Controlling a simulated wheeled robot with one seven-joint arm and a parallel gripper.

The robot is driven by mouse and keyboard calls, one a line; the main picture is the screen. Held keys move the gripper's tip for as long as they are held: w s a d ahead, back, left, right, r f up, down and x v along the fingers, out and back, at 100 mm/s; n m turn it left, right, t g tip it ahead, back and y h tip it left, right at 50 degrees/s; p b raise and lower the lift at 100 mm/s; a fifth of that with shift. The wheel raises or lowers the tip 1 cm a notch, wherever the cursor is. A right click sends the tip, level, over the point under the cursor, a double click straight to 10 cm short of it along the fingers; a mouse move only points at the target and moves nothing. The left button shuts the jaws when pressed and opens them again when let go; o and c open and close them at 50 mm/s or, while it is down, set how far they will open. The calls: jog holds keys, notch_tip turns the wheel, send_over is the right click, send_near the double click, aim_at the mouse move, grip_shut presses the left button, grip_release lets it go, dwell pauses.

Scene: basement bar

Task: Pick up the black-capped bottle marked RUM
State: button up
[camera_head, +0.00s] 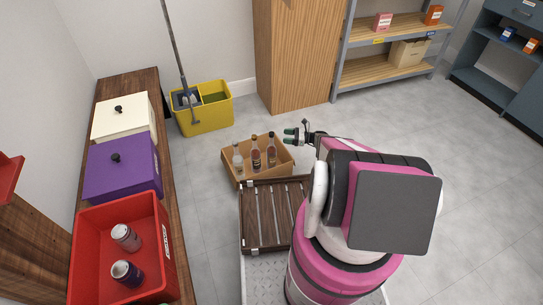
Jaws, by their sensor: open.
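Three bottles stand upright in an open cardboard box (230,174) in the middle of the view. The left one is a pale, clear bottle (238,161). The middle one is a dark-topped bottle (256,160) with a reddish label. The right one is a dark-topped bottle (271,157), also with a label. The labels are too small to read, so I cannot tell which is marked RUM.
A dark slatted rack (263,218) is in front of the box. A yellow mop bucket (206,118) stands behind it. At left, a wooden bench (96,90) holds a red crate (80,250) with two cans, a purple box (120,178) and a cream box (122,125). Floor at right is clear.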

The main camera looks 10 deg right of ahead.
aim_at(273, 135)
jog(key=x, duration=0.5)
jog(key=shift+a, duration=0.1)
jog(key=shift+w+x, duration=0.2)
jog(key=shift+x, duration=1.15)
jog(key=shift+w+x, duration=0.15)
jog(key=shift+x, duration=1.2)
grip_shut()
